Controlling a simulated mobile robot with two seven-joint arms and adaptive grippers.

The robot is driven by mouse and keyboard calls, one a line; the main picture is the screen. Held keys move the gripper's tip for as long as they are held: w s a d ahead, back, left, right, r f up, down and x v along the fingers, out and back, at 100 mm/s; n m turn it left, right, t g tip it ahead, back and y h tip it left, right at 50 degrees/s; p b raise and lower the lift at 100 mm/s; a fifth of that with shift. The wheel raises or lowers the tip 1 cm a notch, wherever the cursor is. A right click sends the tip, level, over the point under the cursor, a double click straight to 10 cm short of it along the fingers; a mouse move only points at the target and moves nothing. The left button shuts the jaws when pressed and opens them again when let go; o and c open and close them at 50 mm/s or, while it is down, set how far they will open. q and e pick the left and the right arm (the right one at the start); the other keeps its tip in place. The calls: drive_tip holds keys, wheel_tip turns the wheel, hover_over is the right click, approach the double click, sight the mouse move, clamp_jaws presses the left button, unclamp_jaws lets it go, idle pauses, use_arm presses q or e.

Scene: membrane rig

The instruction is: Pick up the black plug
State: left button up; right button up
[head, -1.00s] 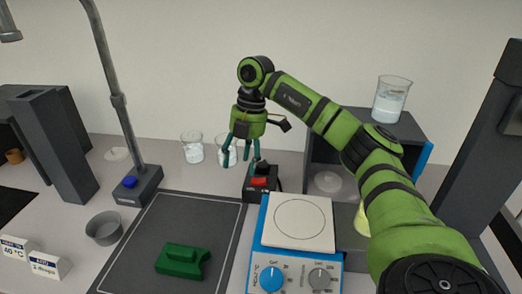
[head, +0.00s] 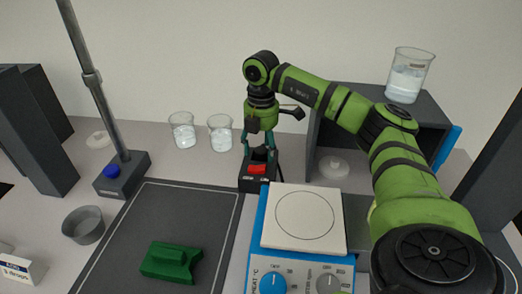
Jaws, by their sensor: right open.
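The black plug (head: 259,154) sits on top of a small black socket box (head: 256,184) with a red switch (head: 257,169), behind the hotplate. My right gripper (head: 259,148) points down over it. Its teal fingers are apart, one on each side of the plug, and I cannot tell whether they touch it. The plug's upper part is partly hidden by the gripper. My left gripper is not in view.
A hotplate (head: 304,221) stands in front of the box. Two beakers (head: 220,134) (head: 183,131) stand close by on the left. A dark shelf (head: 433,107) with a beaker (head: 408,76) on top is to the right. A green block (head: 171,263) lies on the dark mat (head: 206,208).

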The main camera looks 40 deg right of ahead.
drive_tip(key=shift+a, duration=0.1)
drive_tip(key=shift+f, duration=0.1)
drive_tip(key=c, duration=1.1)
